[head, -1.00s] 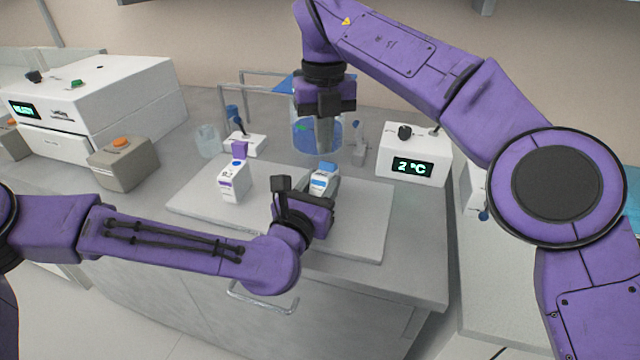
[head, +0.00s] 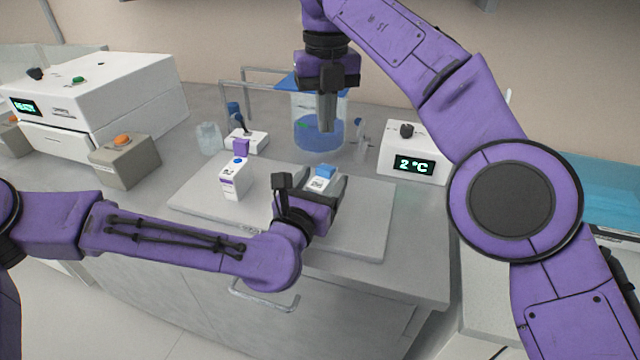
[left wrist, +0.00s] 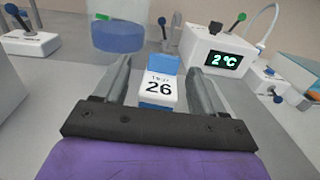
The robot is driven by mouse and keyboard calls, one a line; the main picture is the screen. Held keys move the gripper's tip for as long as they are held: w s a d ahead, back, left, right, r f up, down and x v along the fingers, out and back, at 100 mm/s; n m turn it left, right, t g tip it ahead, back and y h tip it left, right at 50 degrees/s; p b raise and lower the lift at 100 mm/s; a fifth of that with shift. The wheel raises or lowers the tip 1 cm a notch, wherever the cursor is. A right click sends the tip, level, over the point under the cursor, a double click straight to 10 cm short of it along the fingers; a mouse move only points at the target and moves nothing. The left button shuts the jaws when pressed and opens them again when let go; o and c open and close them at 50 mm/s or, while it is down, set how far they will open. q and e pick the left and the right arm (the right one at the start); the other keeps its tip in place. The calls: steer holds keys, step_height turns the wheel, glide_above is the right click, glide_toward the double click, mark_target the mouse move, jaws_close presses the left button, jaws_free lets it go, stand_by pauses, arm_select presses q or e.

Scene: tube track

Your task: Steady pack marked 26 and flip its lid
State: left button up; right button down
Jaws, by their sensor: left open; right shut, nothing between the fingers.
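The pack marked 26 (head: 319,184) is a small white carton with a blue lid (head: 326,171), standing on the grey board. In the left wrist view its number faces me (left wrist: 158,87), and the blue lid (left wrist: 163,64) stands at its far top edge, apparently raised. My left gripper (head: 309,188) is open, with one finger on each side of the pack; I cannot tell whether they touch it. My right gripper (head: 327,129) is shut and empty, pointing down behind and above the pack, in front of the blue-liquid beaker.
Behind are a beaker of blue liquid (head: 305,135), a white box reading 2 °C (head: 413,150) and a small device (head: 247,139). The board's right part is clear.

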arm_select(q)
steer(key=b+v, duration=0.1)
steer(key=v, duration=0.5)
steer(key=shift+s+a+f, duration=0.1)
steer(key=shift+s+f, duration=0.05)
steer(key=shift+s, duration=0.15)
arm_select(e)
steer(key=shift+f, duration=0.75)
arm_select(q)
steer(key=shift+s+a+r+p, duration=0.35)
steer(key=shift+s+r+p, duration=0.3)
steer(key=shift+p, duration=0.2)
steer(key=s+p, duration=0.1)
steer(key=p, duration=0.5)
steer(key=shift+s+a+f+p, duration=0.2)
steer(key=shift+s+p, duration=0.15)
steer(key=shift+s+a+f, duration=0.1)
steer(key=shift+s+f, duration=0.05)
steer(key=shift+s, duration=0.05)
steer(key=shift+f, duration=0.2)
arm_select(e)
step_height(320, 180, up, 9)
